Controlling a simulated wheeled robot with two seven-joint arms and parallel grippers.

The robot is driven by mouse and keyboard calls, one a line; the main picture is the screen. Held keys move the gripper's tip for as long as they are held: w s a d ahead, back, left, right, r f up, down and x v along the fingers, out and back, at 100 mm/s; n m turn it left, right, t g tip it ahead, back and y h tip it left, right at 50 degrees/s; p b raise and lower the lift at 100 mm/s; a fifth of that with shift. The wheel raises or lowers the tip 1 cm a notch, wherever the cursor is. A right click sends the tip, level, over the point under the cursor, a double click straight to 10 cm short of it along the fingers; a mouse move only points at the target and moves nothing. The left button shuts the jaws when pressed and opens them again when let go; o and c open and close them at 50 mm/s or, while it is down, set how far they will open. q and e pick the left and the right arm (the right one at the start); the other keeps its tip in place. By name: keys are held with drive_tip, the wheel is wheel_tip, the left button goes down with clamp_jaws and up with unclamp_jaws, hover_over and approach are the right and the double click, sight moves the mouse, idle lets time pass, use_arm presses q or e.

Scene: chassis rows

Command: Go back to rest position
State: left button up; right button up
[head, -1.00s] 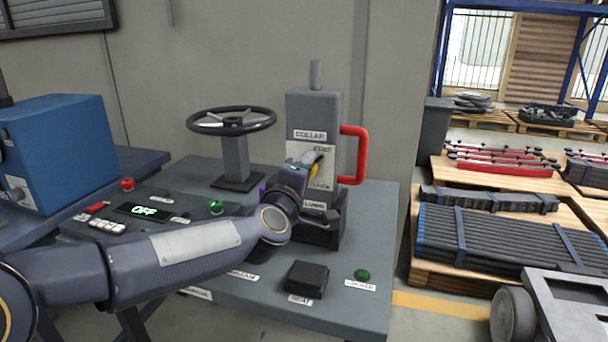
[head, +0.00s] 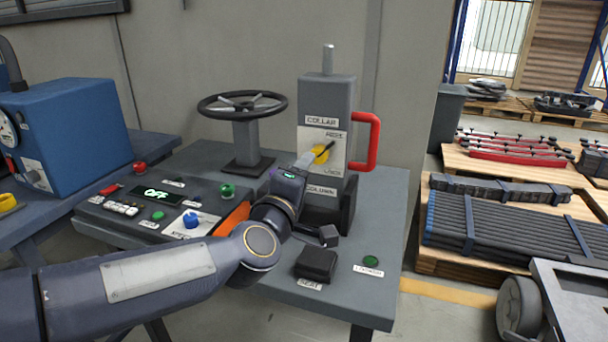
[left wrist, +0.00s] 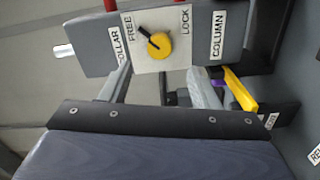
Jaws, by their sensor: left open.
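My left gripper (head: 303,163) is in front of the grey column with the COLLAR label (head: 325,98). Its two fingers stand apart in the left wrist view (left wrist: 162,88), with nothing held between them. The yellow dial (head: 321,154) with a black pointer is on the column's white plate, just beyond the fingertips. In the left wrist view the dial (left wrist: 159,46) is clear of the fingers and its pointer is toward FREE. My left arm crosses the lower left of the head view over the bench. My right gripper is not in view.
A red handle (head: 372,142) sticks out from the column's right side. A black handwheel (head: 242,104) stands behind the control panel with its OFF display (head: 157,194). A black block (head: 315,264) and a green button (head: 371,261) are at the bench front. A blue machine (head: 75,130) stands left.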

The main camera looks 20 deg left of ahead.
use_arm(q)
drive_tip(key=shift+s, duration=0.1)
drive_tip(key=s+a+f+m+g+h, duration=0.2)
drive_tip(key=s+f+m+g, duration=0.45)
drive_tip(key=s+f, duration=0.55)
drive_tip(key=s+a+f+m+g+h, duration=0.1)
drive_tip(key=s+a+f+m+g, duration=0.1)
drive_tip(key=s+f+m+g, duration=0.95)
drive_tip(key=s+r+n+t+p, duration=0.1)
drive_tip(key=r+n+t+p, duration=0.1)
drive_tip(key=r+p, duration=0.8)
drive_tip(key=s+r+n+t+p, duration=0.2)
drive_tip(key=r+t+p, duration=0.1)
drive_tip(key=r+p, duration=0.6)
wheel_tip(320, 180, up, 3)
drive_tip(key=shift+s+d+r+t+p, duration=0.1)
drive_tip(key=shift+s+d+t+p, duration=0.05)
drive_tip(key=shift+d+t+p, duration=0.2)
